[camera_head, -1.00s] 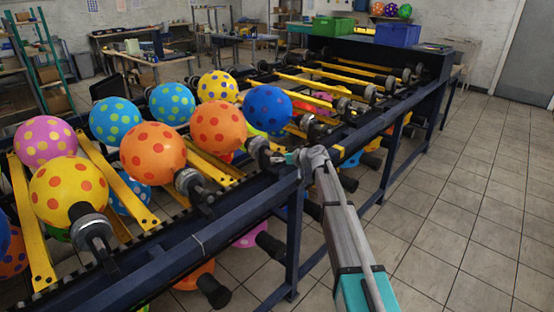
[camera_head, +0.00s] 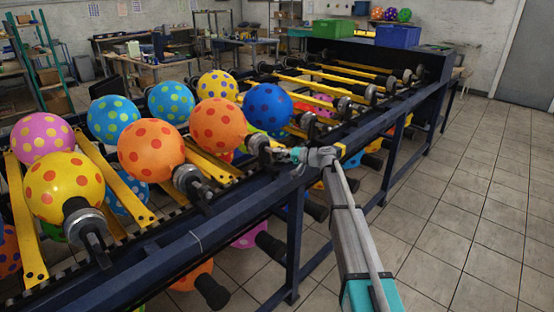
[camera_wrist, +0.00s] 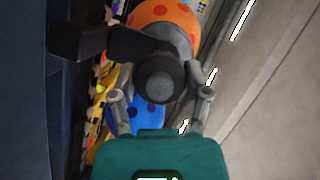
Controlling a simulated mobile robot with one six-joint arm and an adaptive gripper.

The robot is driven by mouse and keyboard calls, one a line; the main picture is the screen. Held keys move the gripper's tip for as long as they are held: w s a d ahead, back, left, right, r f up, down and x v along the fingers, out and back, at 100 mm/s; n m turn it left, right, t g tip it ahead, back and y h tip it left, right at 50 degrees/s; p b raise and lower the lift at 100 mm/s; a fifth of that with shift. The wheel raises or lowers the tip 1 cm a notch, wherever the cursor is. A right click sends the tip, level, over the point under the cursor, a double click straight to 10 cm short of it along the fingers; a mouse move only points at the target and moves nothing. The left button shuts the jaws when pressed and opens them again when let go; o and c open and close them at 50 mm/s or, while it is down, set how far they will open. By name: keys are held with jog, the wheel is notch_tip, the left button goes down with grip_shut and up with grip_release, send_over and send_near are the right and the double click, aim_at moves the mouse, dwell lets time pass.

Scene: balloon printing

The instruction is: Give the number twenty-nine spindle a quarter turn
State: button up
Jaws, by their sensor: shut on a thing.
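My gripper (camera_head: 276,155) is at the outer end of a spindle (camera_head: 257,146) on the near side of the rack. The spindle carries an orange balloon with darker orange dots (camera_head: 217,125). In the wrist view, my two fingers (camera_wrist: 162,94) lie on either side of the round dark spindle end (camera_wrist: 160,77) and are shut on it. The orange balloon (camera_wrist: 163,17) shows behind it, and a blue dotted balloon (camera_wrist: 148,115) shows lower down between the fingers. No spindle number can be read.
Another spindle (camera_head: 187,180) with an orange balloon (camera_head: 151,152) and one (camera_head: 78,210) with a yellow balloon (camera_head: 64,187) stand to the left. The tiled floor (camera_head: 460,200) at right is clear.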

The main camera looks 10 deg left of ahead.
jog(key=shift+d+f+m+y+b, duration=0.1)
jog(key=shift+d+m+y+b, duration=0.1)
jog(key=shift+m+y+b, duration=0.5)
jog(key=shift+m, duration=0.3)
jog(key=o, duration=1)
jog(key=shift+o, duration=0.7)
jog(key=shift+a, duration=0.1)
jog(key=shift+p, duration=0.3)
